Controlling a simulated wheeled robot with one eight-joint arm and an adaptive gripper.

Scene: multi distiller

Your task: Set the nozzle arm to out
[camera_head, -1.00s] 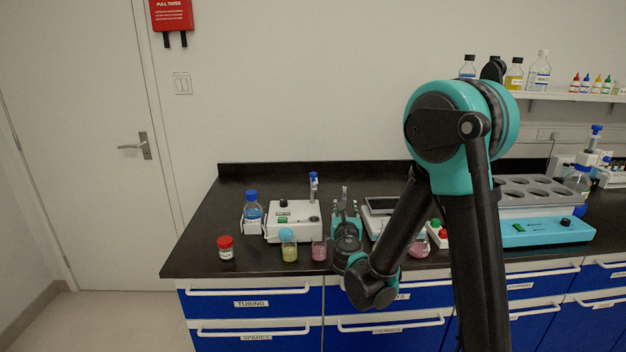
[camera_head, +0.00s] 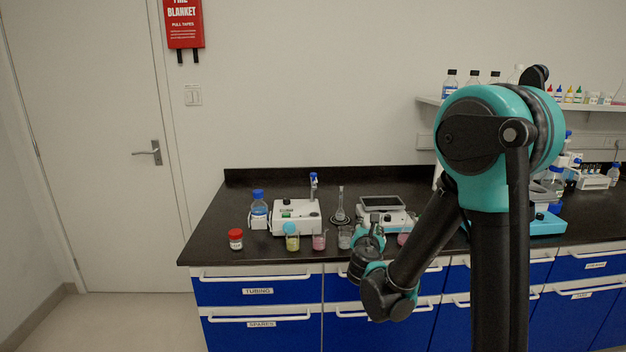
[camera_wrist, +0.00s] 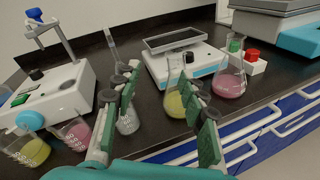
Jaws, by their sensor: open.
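A white dispenser unit (camera_head: 295,214) stands on the dark bench left of my gripper. It has a thin upright post with a blue-topped nozzle arm (camera_head: 313,182). In the wrist view the nozzle arm (camera_wrist: 42,27) is at the upper left, with blue parts and a grey post rising from the white unit (camera_wrist: 50,95). My gripper (camera_head: 369,229) is open above the front of the bench, to the right of the unit. In the wrist view its fingers (camera_wrist: 155,80) are apart, with bench and glassware showing between them. They are clear of the nozzle arm.
A yellow-liquid beaker (camera_head: 291,243), a pink one (camera_head: 319,243) and a clear one (camera_head: 345,240) stand along the front. A red-capped jar (camera_head: 236,240) and blue-capped bottle (camera_head: 259,209) are left. A balance (camera_head: 386,219) and yellow flask (camera_wrist: 175,103) are near my gripper.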

